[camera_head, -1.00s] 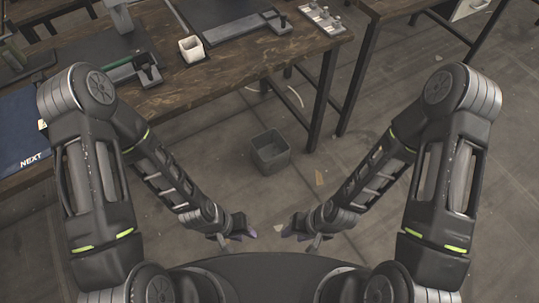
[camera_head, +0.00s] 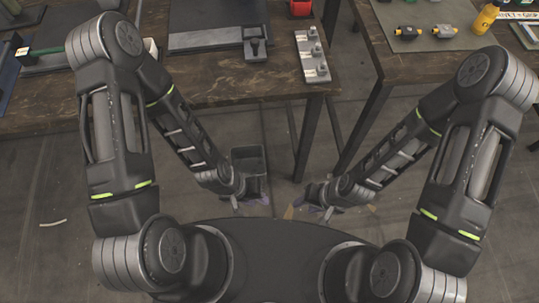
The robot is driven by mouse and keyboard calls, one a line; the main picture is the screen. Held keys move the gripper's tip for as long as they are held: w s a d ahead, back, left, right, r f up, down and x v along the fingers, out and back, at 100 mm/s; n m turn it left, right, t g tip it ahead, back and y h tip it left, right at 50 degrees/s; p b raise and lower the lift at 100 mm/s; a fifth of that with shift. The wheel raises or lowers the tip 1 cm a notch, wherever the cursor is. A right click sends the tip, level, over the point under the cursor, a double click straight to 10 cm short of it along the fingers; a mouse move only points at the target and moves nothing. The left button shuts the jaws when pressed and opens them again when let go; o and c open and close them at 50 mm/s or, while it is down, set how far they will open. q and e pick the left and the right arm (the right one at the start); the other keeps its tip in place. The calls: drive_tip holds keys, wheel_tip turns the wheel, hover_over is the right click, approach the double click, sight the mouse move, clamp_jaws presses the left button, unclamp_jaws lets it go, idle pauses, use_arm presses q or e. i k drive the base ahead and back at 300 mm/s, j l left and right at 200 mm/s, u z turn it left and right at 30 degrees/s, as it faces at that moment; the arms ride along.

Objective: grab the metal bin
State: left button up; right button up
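The metal bin (camera_head: 249,157) is a dark grey, open-topped square box on the floor, in front of the table. My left gripper (camera_head: 250,203) is just in front of it in the picture and hides its lower part. I cannot tell whether they touch. My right gripper (camera_head: 318,209) is to the right of the bin, apart from it. Both grippers are small and dark here, and their finger gaps are not clear.
A wooden workbench (camera_head: 215,95) with a press and a metal fixture plate (camera_head: 312,57) stands behind the bin. A second table (camera_head: 366,30) with small tools and a yellow bottle (camera_head: 486,17) is at the right. Table legs (camera_head: 308,138) stand right of the bin.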

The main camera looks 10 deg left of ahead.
sight(250, 159)
drive_tip(key=i+l+u, duration=0.15)
drive_tip(key=l, duration=0.35)
drive_tip(key=i+l+u, duration=0.1)
drive_tip(key=l, duration=0.4)
drive_tip(key=i+l+u, duration=0.15)
drive_tip(key=l, duration=0.35)
